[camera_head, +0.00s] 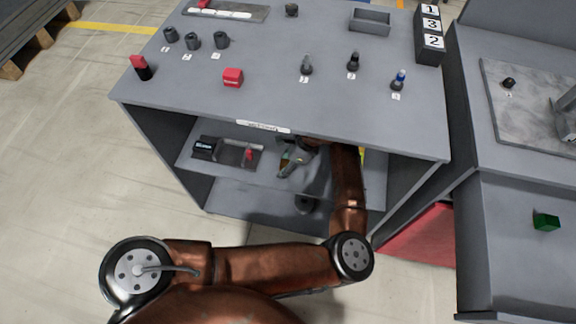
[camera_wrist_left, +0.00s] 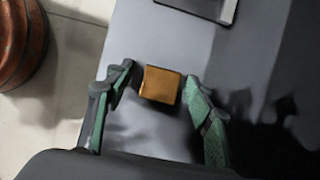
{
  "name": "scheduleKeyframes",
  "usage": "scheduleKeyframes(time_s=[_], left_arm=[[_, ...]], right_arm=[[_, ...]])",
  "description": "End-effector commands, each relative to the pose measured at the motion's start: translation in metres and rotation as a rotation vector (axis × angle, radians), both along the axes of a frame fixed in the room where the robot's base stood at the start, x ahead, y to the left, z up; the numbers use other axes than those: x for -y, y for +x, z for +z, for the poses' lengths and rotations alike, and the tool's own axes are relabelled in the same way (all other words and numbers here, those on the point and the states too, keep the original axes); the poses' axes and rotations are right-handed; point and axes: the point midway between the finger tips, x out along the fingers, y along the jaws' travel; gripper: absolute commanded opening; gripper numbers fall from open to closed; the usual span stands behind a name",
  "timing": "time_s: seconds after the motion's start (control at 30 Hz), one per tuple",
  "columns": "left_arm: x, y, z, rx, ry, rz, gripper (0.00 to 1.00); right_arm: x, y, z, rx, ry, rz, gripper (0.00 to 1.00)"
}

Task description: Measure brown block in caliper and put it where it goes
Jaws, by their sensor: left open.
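The brown block (camera_wrist_left: 161,85) lies on the grey lower shelf in the left wrist view, between the two green-padded fingers of my left gripper (camera_wrist_left: 158,76). The gripper is open, with a gap visible on both sides of the block. In the head view my left gripper (camera_head: 294,162) reaches into the shelf under the table top, and the block is mostly hidden there. The caliper (camera_head: 236,153), a dark base with a small display and a red part, sits on the same shelf to the left of the gripper. My right gripper is not in view.
The table top (camera_head: 270,95) overhangs the shelf. A green block (camera_head: 546,220) is on the right-hand bench.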

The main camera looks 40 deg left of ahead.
Motion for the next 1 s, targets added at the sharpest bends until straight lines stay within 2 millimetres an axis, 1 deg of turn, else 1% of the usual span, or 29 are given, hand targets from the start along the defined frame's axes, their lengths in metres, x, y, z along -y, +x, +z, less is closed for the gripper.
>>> scheduleKeyframes(time_s=[0.27,0.9,1.0], left_arm=[[-0.0008,0.0002,0.0001,0.002,0.002,-0.001,0.49],[-0.0006,-0.0001,-0.0003,0.002,0.001,-0.001,0.06],[-0.0007,0.0001,0.0,0.002,0.001,-0.001,0.01]], right_arm=[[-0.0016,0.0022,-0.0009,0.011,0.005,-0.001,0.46],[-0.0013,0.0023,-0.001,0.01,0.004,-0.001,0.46],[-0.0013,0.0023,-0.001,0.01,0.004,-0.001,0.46]])
